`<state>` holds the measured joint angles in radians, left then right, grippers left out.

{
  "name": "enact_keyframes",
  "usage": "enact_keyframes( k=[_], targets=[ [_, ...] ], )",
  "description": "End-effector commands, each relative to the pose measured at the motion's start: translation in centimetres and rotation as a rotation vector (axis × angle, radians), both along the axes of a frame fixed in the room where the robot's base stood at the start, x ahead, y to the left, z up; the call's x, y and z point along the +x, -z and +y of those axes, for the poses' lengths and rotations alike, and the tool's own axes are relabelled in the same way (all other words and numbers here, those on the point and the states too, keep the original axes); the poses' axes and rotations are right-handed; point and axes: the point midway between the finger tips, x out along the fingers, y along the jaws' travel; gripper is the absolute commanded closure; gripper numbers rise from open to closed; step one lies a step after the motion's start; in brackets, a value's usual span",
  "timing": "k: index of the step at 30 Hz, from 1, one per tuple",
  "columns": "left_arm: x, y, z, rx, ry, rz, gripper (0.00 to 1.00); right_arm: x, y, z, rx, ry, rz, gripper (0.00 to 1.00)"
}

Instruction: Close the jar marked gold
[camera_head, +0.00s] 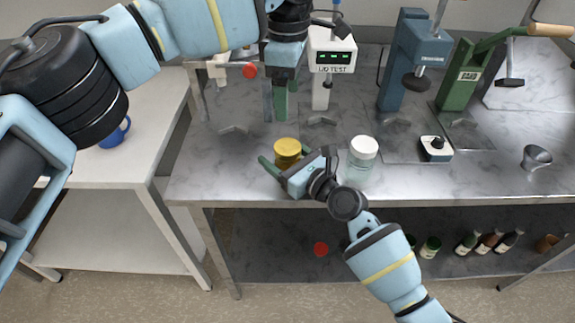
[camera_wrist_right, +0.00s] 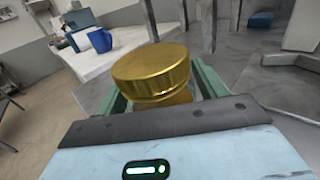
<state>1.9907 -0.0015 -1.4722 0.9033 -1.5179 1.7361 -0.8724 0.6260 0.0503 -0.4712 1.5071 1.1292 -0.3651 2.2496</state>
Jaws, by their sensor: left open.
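A jar with a gold lid (camera_head: 287,146) stands near the front left of the steel bench. Its gold lid fills the middle of the right wrist view (camera_wrist_right: 152,68); how firmly the lid sits is not clear. My right gripper (camera_head: 284,163) has its green fingers on either side of this jar, below the lid; whether they press on it I cannot tell. My left gripper (camera_head: 275,104) is open and empty, pointing down behind the jar. A clear glass jar with a white lid (camera_head: 363,149) stands to the right of my right gripper.
The steel bench (camera_head: 231,187) carries a display tester (camera_head: 332,58), a blue press (camera_head: 405,70) and a green lever press (camera_head: 462,75) at the back. A small black-and-white device (camera_head: 436,148) and a metal funnel (camera_head: 536,157) are at right. Several bottles stand on the lower shelf.

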Motion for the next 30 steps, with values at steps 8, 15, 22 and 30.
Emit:
enact_keyframes(
  k=[8,15,22,30],
  targets=[
    [0.0,0.0,0.0,0.000,0.000,0.000,0.23,0.0,0.0,0.0,0.000,0.000,0.000,0.17],
    [-0.1,-0.5,0.0,0.000,0.000,-0.006,0.23,-0.8,-0.1,-0.8,-0.001,0.000,-0.001,0.17],
    [-0.2,-1.6,0.0,0.000,0.000,-0.019,0.23,-3.4,-0.1,-3.4,0.000,0.001,0.000,0.17],
    [-0.2,-1.9,0.0,0.000,0.000,-0.023,0.23,-5.4,0.0,-5.3,0.000,0.001,0.000,0.17]
  ],
)
